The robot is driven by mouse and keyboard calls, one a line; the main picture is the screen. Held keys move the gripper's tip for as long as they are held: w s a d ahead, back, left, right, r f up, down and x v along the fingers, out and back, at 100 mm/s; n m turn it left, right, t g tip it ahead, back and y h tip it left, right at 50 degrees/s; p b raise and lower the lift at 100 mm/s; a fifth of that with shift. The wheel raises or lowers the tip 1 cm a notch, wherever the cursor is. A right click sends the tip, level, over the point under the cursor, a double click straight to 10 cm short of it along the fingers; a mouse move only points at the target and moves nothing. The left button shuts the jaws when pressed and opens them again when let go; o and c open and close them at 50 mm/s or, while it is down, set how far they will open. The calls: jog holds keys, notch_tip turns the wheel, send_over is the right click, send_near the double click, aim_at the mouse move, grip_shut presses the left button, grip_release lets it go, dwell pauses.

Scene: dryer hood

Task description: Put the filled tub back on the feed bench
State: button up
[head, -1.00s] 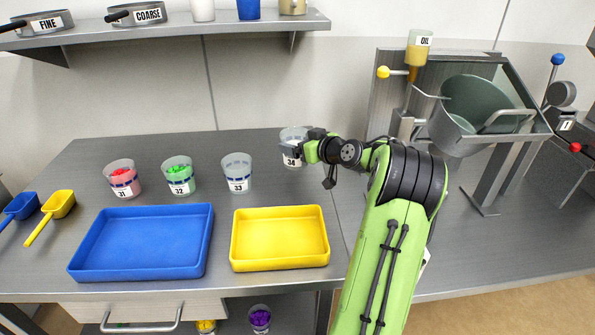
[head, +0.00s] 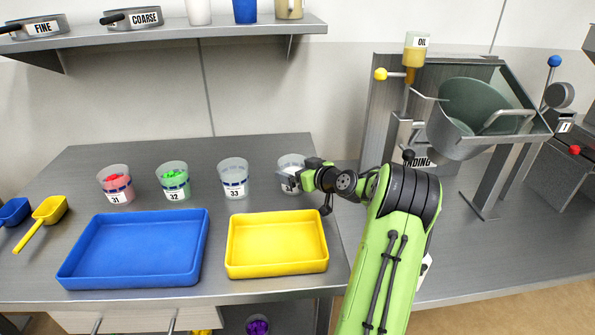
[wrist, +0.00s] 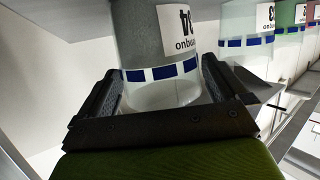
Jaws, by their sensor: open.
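Tub 34 (head: 289,161) is a clear tub with a white label and a band of blue dashes. It stands upright on the grey feed bench (head: 235,143), at the right end of the row of tubs. In the wrist view, tub 34 (wrist: 160,45) appears upside down and looks grey behind its wall on the label side of the band; its contents are hard to make out in the head view. My gripper (head: 297,178) is open, with one finger on each side of the tub. The fingers partly hide the tub in the head view.
Tubs 31 (head: 115,185), 32 (head: 174,180) and 33 (head: 233,179) stand to the left. A blue tray (head: 133,280) and a yellow tray (head: 277,270) lie in front. The tilted green-grey hopper (head: 475,110) stands at right, and a shelf (head: 165,31) hangs above.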

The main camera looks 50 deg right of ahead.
jog(key=v, duration=1.2)
jog(key=w+a+r+n+g+y, duration=0.1)
jog(key=w+a+n+g+y, duration=0.15)
jog(key=a, duration=1.05)
jog(key=w+a+r+n+g+y, duration=0.1)
jog(key=a+g, duration=0.3)
jog(key=a, duration=0.8)
jog(key=s+a+m+g+h, duration=0.1)
jog(key=s+a, duration=0.4)
jog(key=s, duration=0.4)
jog(key=s+a+m+g, duration=0.1)
jog(key=s+a, duration=0.5)
jog(key=s, duration=0.4)
jog(key=shift+s+a+r+h+p, duration=0.25)
jog(key=shift+s+h+p, duration=0.05)
jog(key=shift+h+p, duration=0.1)
notch_tip(320, 180, up, 13)
jog(key=p, duration=1.3)
